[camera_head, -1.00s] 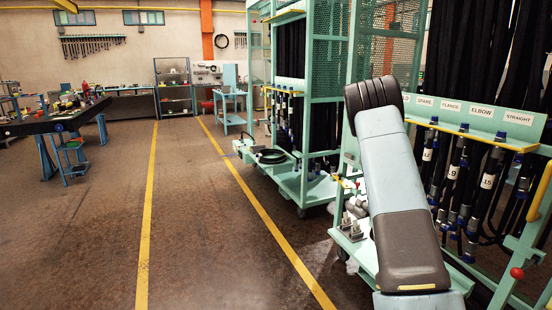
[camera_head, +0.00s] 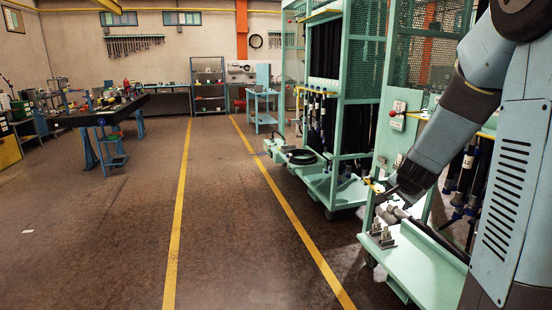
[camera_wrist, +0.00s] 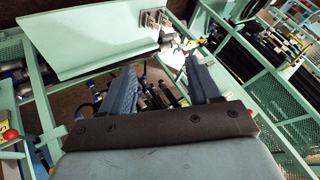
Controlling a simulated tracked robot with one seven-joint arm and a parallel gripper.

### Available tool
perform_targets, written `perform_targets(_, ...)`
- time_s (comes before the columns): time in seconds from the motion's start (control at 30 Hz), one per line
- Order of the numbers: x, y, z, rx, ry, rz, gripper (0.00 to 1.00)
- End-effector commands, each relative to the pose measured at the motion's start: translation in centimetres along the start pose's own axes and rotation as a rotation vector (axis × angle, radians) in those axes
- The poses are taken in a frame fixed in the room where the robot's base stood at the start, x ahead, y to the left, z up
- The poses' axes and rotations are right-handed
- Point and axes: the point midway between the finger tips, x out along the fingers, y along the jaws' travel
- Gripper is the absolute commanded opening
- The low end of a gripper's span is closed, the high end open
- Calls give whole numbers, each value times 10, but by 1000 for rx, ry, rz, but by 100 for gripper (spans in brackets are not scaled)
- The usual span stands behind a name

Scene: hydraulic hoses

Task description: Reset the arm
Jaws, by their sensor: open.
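My gripper (camera_wrist: 160,72) shows in the wrist view with its two blue-grey fingers spread apart. Nothing is held between them. Beyond the fingers are dark hoses with metal and blue fittings (camera_wrist: 155,98). In the camera_head view my arm comes in from the upper right and slants down to the left. Its end is over or beside the low shelf of the nearest green hose rack (camera_head: 425,275); the exact gap cannot be told. The fingers are hard to make out in that view.
Grey metal fittings stand on the rack's shelf (camera_head: 382,237). A second green rack (camera_head: 355,110) with hoses stands behind it. A dark-topped workbench (camera_head: 110,112) is at the left. The floor between the yellow lines (camera_head: 225,220) is clear.

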Motion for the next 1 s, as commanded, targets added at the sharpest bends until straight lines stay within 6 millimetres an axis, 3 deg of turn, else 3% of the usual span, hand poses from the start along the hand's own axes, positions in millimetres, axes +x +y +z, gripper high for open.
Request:
perform_targets(0.2,-69,-23,28,-169,-103,-82,62)
perform_targets(0.47,-148,-26,64,-393,-200,-136,62)
perform_targets(0.77,-232,-1,103,-662,-266,-141,62)
perform_targets(1.0,-285,34,127,-853,-290,-98,62)
